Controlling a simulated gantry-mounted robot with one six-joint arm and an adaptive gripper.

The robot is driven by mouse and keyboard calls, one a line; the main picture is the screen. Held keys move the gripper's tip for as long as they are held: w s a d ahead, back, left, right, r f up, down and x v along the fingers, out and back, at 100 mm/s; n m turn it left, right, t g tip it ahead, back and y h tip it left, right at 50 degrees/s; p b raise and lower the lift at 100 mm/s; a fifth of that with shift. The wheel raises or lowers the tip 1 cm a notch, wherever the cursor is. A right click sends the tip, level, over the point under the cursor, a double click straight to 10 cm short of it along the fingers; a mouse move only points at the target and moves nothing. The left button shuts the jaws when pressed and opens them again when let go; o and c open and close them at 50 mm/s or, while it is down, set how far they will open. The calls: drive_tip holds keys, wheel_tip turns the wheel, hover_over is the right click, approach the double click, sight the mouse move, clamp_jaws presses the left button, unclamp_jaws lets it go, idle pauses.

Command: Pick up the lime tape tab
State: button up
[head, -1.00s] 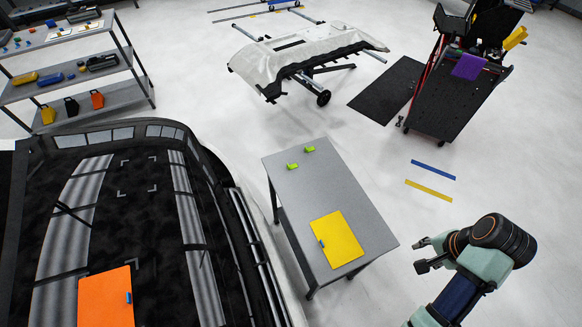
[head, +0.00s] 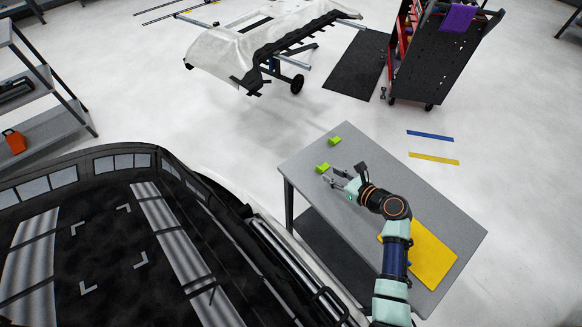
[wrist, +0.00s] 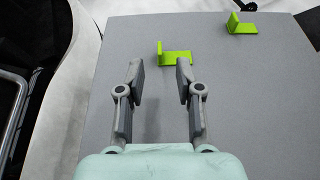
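Two lime tape tabs sit on the grey table (head: 420,195). The nearer lime tape tab (head: 322,168) lies just beyond my fingertips; in the wrist view this tab (wrist: 174,56) shows ahead of the gap between my fingers. The farther lime tape tab (head: 334,141) stands closer to the table's far edge; in the wrist view it is at the upper right (wrist: 240,24). Both look L-shaped, with a flat base and an upright part. My gripper (head: 342,174) is open and empty over the table. It also shows open in the wrist view (wrist: 160,70).
A yellow sheet (head: 425,252) lies on the table, partly behind my arm. A dark car body (head: 120,240) stands left of the table. A black cart (head: 430,65) and a draped stand (head: 250,50) are farther back. The table around the tabs is clear.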

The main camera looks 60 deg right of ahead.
sight(319, 168)
drive_tip(key=shift+w+d+f, duration=0.15)
drive_tip(key=shift+f, duration=0.15)
drive_tip(key=shift+w+d+f+b, duration=0.1)
drive_tip(key=shift+w+f+b, duration=0.1)
drive_tip(key=shift+w+b, duration=0.3)
drive_tip(key=shift+w+d+r, duration=0.1)
drive_tip(key=shift+w, duration=0.15)
drive_tip(key=shift+w+f, duration=0.2)
drive_tip(key=shift+f, duration=0.05)
drive_tip(key=b+x, duration=0.3)
drive_tip(key=x, duration=0.1)
drive_tip(key=shift+w, duration=0.4)
drive_tip(key=shift+r, duration=0.1)
clamp_jaws()
